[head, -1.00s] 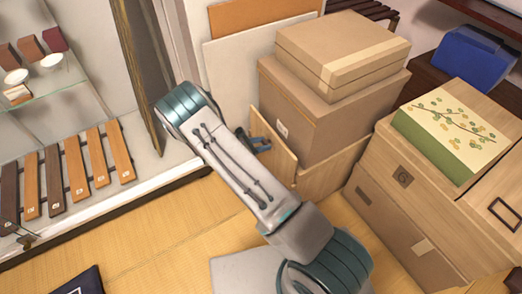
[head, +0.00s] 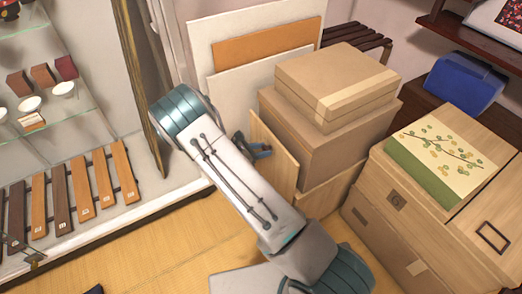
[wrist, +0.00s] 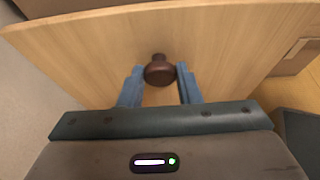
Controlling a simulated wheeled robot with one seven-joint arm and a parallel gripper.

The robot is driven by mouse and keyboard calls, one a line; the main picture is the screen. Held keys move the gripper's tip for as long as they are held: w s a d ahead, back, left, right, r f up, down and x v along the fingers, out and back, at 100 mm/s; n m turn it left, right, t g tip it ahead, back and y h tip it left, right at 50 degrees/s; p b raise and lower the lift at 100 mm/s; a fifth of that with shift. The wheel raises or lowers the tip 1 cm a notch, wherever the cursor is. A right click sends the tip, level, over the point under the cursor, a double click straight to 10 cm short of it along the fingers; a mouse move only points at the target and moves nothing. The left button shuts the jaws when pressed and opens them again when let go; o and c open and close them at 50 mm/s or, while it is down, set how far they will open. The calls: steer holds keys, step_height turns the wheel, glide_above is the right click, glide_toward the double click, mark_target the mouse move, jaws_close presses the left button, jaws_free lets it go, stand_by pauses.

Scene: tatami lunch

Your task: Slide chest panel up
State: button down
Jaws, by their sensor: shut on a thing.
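The chest panel (head: 276,160) is a light wooden board on the front of the wooden chest (head: 330,192). It stands upright, with its upper part in front of the brown box above the chest. A round dark knob (wrist: 160,70) sticks out from the panel in the wrist view. My gripper (wrist: 160,78) has its two blue fingers on either side of the knob and is shut on it. In the head view my gripper (head: 262,150) is at the panel's face, partly hidden by my arm. The panel's lower part is hidden behind my arm.
A large brown box (head: 335,125) and a smaller lidded box (head: 335,80) are stacked on the chest. Cartons with a green patterned box (head: 440,160) stand at right. Glass shelves (head: 50,130) are at left. Leaning boards (head: 270,45) stand behind. Tatami (head: 170,255) is open in front.

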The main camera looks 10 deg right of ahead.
steer(key=c, duration=1.1)
jaws_free()
steer(key=shift+o, duration=0.2)
steer(key=shift+a, duration=0.1)
steer(key=p+v, duration=0.1)
steer(key=v, duration=1.2)
steer(key=shift+a, duration=0.3)
steer(key=shift+s+r, duration=0.15)
steer(key=shift+r, duration=0.05)
steer(key=s+d+r+m+g+y+p, duration=0.1)
steer(key=s+d+r+m+y+p, duration=0.3)
steer(key=r, duration=0.6)
steer(key=s+d+r+m+g+y+p, duration=0.2)
steer(key=s+d+r+m+p, duration=0.15)
steer(key=s+r+m, duration=0.45)
steer(key=s+d+r+m+g+y+p, duration=0.1)
steer(key=s+d+r+m+y+p, duration=0.2)
steer(key=r, duration=0.8)
steer(key=s+d+r+m+t+y+p, duration=0.1)
steer(key=s+r+m+t+y+p, duration=0.1)
steer(key=s+r+m, duration=0.4)
step_height(320, 180, up, 3)
steer(key=s+y+p, duration=0.1)
steer(key=s, duration=0.1)
steer(key=shift+s+d+r+m+t+y, duration=0.2)
steer(key=shift+s+d+m+t+y, duration=0.1)
steer(key=shift+m+y, duration=0.1)
